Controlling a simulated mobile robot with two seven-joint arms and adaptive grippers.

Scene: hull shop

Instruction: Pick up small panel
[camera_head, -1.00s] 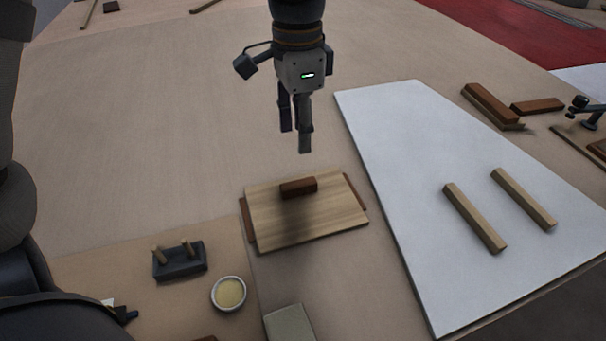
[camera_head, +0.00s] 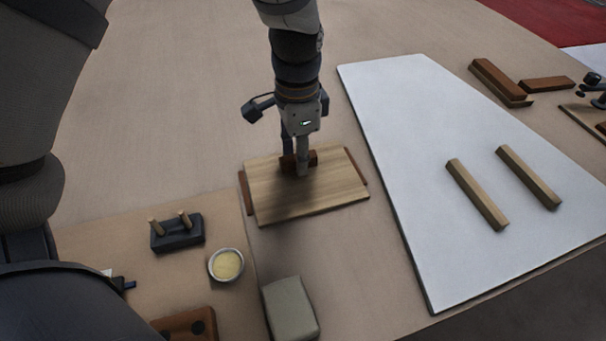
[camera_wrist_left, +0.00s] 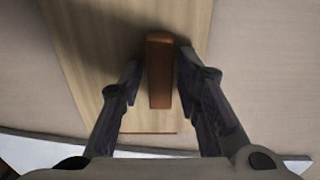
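The small panel (camera_head: 310,200) is a pale wooden board lying near the table's middle, with a reddish-brown block handle (camera_head: 313,157) on top. It also shows in the left wrist view (camera_wrist_left: 90,50). My left gripper (camera_head: 295,170) points down at the handle, its fingers low over the panel. In the left wrist view its fingers stand on either side of the handle (camera_wrist_left: 160,90), with a gap on the left side and the right finger very close; I cannot tell if it touches. The fingers partly hide the handle in the head view. My right gripper is not in view.
Brown strips show under the panel's side edges. A white board (camera_head: 400,150) with two wooden bars lies to the right. A dark peg block (camera_head: 177,232), a small bowl (camera_head: 226,265) and a grey-green block (camera_head: 290,308) stand nearer. The table beyond the panel's left is clear.

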